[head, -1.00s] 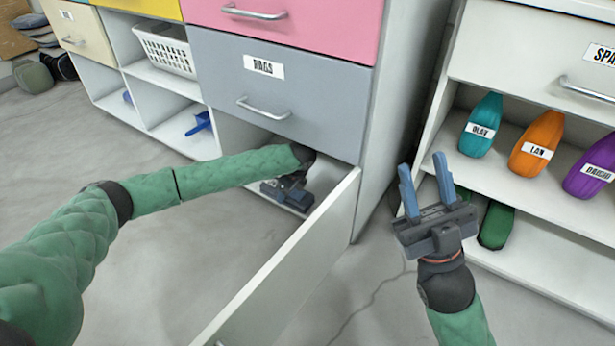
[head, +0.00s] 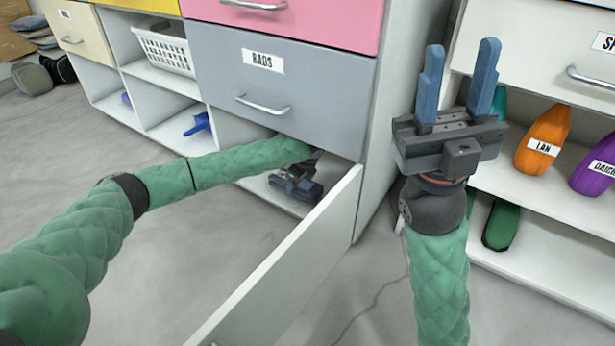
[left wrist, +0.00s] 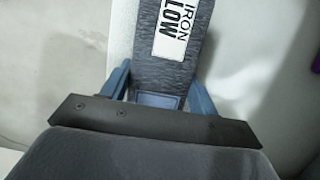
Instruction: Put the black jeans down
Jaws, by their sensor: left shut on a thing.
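In the left wrist view, a dark grey-black ribbed item, which I take for the black jeans (left wrist: 165,75), lies between the blue fingers of my left gripper (left wrist: 160,95). It bears a white label reading "IRON LOW". My left gripper is shut on it. In the head view, my left gripper (head: 297,187) is inside the low white compartment under the grey drawer, just above its floor. I cannot make out the jeans there. My right gripper (head: 458,88) is open and empty, fingers up, in front of the right shelving.
The compartment's white door (head: 285,265) stands open, close to the right of my left gripper. The grey drawer (head: 285,85) is just above. An orange item (head: 543,138) and a purple item (head: 597,165) stand on the right shelf. The floor (head: 190,270) at left is clear.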

